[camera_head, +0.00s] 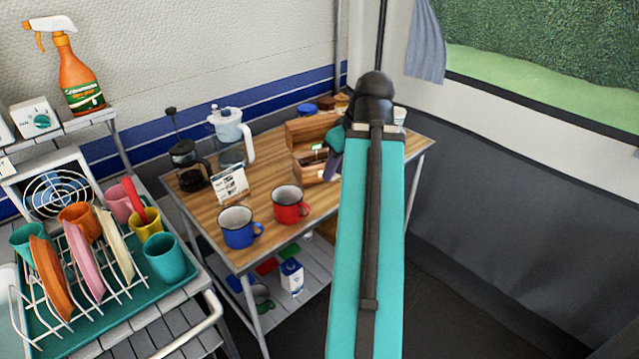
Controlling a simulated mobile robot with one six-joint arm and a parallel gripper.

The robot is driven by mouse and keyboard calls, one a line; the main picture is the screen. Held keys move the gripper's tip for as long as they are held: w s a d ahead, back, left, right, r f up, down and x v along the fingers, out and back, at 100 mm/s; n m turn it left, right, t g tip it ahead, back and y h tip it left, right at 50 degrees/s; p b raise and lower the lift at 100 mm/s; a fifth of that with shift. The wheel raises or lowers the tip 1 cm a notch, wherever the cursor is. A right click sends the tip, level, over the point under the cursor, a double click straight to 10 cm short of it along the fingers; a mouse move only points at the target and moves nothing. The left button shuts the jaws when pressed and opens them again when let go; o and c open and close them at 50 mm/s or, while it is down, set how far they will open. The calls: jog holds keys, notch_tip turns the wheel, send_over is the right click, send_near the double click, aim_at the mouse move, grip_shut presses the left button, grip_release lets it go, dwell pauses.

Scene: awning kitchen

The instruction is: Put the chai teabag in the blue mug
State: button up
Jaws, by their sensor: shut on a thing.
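The blue mug (238,228) stands upright near the front-left edge of the wooden table, with its opening facing up. A wooden box (306,131) with compartments stands at the back right of the table. My gripper (331,160) is at the box's right side, partly hidden behind my teal arm. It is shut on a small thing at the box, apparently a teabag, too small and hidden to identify. A small white and green piece (318,147) shows beside the gripper. The gripper is behind and to the right of the blue mug, well apart from it.
A red mug (291,206) stands between the blue mug and the box. A white card (231,184), a French press (190,165) and a clear jug (232,140) stand at the left. Jars (326,103) are behind the box. A dish rack (85,265) is at lower left.

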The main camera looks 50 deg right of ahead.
jog(key=shift+w+d+p, duration=0.1)
jog(key=shift+p, duration=0.2)
jog(key=p, duration=0.1)
jog(key=w+p, duration=0.1)
jog(key=shift+w+d+r+p, duration=0.1)
jog(key=shift+w+d+p, duration=0.15)
jog(key=shift+p, duration=0.1)
jog(key=w+p, duration=0.1)
jog(key=p, duration=0.2)
jog(key=w+d+p, duration=0.1)
jog(key=p, duration=0.3)
jog(key=shift+w+d+f, duration=0.1)
jog(key=shift+w+f, duration=0.1)
jog(key=shift+w, duration=0.05)
jog(key=shift+w+d+p, duration=0.1)
jog(key=shift+w+p, duration=0.15)
jog(key=shift+p, duration=0.7)
jog(key=w+d, duration=0.1)
jog(key=w, duration=0.2)
jog(key=w+d+f+p, duration=0.1)
jog(key=w+d, duration=0.1)
jog(key=w, duration=0.1)
jog(key=w+d+p, duration=0.1)
jog(key=w, duration=0.2)
jog(key=shift+w+d+f, duration=0.15)
jog(key=shift+w+f, duration=0.1)
jog(key=shift+w, duration=0.05)
jog(key=shift+f, duration=0.15)
jog(key=shift+f+p, duration=0.6)
jog(key=shift+f, duration=1.05)
